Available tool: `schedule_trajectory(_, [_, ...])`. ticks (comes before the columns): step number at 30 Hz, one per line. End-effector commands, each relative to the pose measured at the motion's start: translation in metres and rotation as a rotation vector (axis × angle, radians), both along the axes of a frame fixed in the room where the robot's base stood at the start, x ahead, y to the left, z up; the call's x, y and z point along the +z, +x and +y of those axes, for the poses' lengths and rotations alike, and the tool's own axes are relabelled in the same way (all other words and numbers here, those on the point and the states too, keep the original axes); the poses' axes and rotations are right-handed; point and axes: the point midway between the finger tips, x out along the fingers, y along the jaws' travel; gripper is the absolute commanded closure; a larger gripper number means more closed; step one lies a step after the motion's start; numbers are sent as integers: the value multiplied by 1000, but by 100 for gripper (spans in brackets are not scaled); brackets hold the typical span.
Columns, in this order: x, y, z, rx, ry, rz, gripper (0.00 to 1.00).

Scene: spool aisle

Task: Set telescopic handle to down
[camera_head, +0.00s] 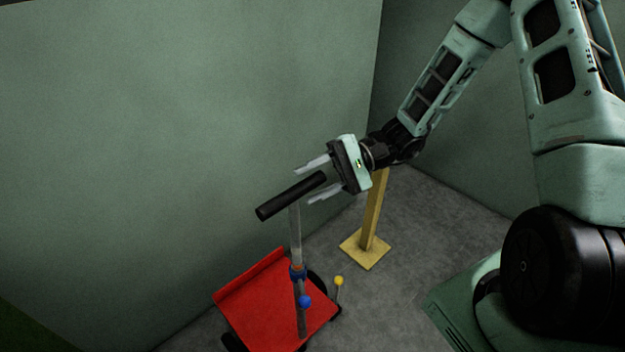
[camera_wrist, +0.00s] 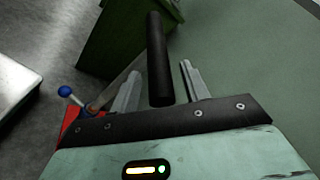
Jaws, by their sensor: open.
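The telescopic handle has a black bar grip (camera_head: 291,196) on top of a grey pole (camera_head: 295,235). The pole rises from a red cart (camera_head: 262,300), with a blue collar and a blue ball knob (camera_head: 305,301) partway up. My gripper (camera_head: 314,181) is open at the right end of the black grip. In the wrist view the black grip (camera_wrist: 160,60) lies between the two fingers (camera_wrist: 160,85), with visible space to each finger. The blue knob also shows in the wrist view (camera_wrist: 65,91). The cart is mostly out of the wrist view.
A yellow post (camera_head: 374,215) on a square foot stands behind the cart, below my wrist. A short yellow-topped lever (camera_head: 339,282) stands at the cart's right edge. Green walls (camera_head: 180,130) close in behind. Grey floor (camera_head: 420,220) is free to the right.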

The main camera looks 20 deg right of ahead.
Motion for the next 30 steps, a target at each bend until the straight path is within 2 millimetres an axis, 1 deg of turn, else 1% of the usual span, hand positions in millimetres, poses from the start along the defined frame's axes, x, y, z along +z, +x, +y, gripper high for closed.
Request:
schedule_trajectory(3, [-1,0,3,0,0,-1,54])
schedule_trajectory(10, [-1,0,3,0,0,-1,54])
schedule_trajectory(11, [-1,0,3,0,0,-1,62])
schedule_trajectory(12, [-1,0,3,0,0,-1,74])
schedule_trajectory(15, [-1,0,3,0,0,-1,100])
schedule_trajectory(20, [-2,0,3,0,0,0,100])
schedule_trajectory(23, [-11,0,3,-1,1,0,100])
schedule_trajectory(26, [-28,0,3,-1,2,1,100])
schedule_trajectory(30, [-63,0,3,-2,2,3,100])
